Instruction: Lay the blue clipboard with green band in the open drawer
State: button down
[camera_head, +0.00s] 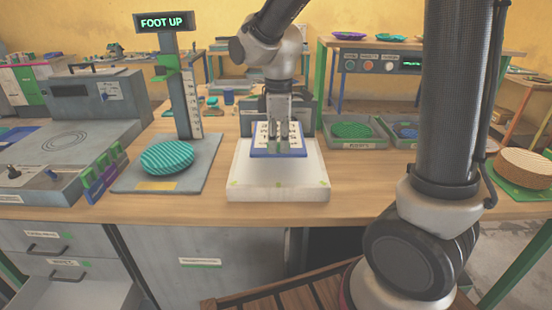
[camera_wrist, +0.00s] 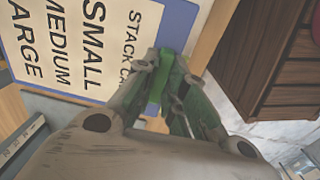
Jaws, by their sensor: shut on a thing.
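The blue clipboard (camera_head: 262,154) bears a white sheet with dark print and has a green band at its near edge. It is over the white block (camera_head: 278,190) in the head view; I cannot tell whether it touches the block. My gripper (camera_head: 281,146) is shut on its near edge at the green band. In the wrist view the clipboard (camera_wrist: 118,50) fills the upper left, with my gripper (camera_wrist: 168,85) on its edge. The open drawer (camera_head: 82,293) sticks out of the grey cabinet at the lower left, partly cut off by the frame.
A scale with a post (camera_head: 187,95) and a teal ribbed plate (camera_head: 167,158) stand left of the block. Trays with green (camera_head: 352,130) and blue plates are to its right. A brown slatted wooden thing (camera_head: 285,297) is below the bench front.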

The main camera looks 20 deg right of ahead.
notch_tip(320, 180, down, 7)
jog(key=shift+r, duration=0.1)
dwell(0.4)
jog(key=c, duration=1.5)
grip_release()
notch_tip(320, 180, up, 12)
jog(key=shift+s+r, duration=0.1)
jog(key=shift+s, duration=0.05)
jog(key=s+d+r+m+t, duration=0.1)
jog(key=s+d+m, duration=0.3)
jog(key=s+d, duration=0.1)
jog(key=s+d+r+m+t, duration=0.1)
jog(key=s+d+r+m, duration=0.1)
jog(key=s+d+m, duration=0.3)
jog(key=s+d+r+m+t, duration=0.1)
jog(key=s+d+m+t, duration=0.1)
jog(key=s+d+m, duration=0.3)
jog(key=shift+s+d+r, duration=0.1)
jog(key=shift+s+r, duration=0.1)
jog(key=shift+s, duration=0.65)
jog(key=shift+s+d+r, duration=0.1)
jog(key=shift+s+r, duration=0.05)
jog(key=shift+s, duration=0.65)
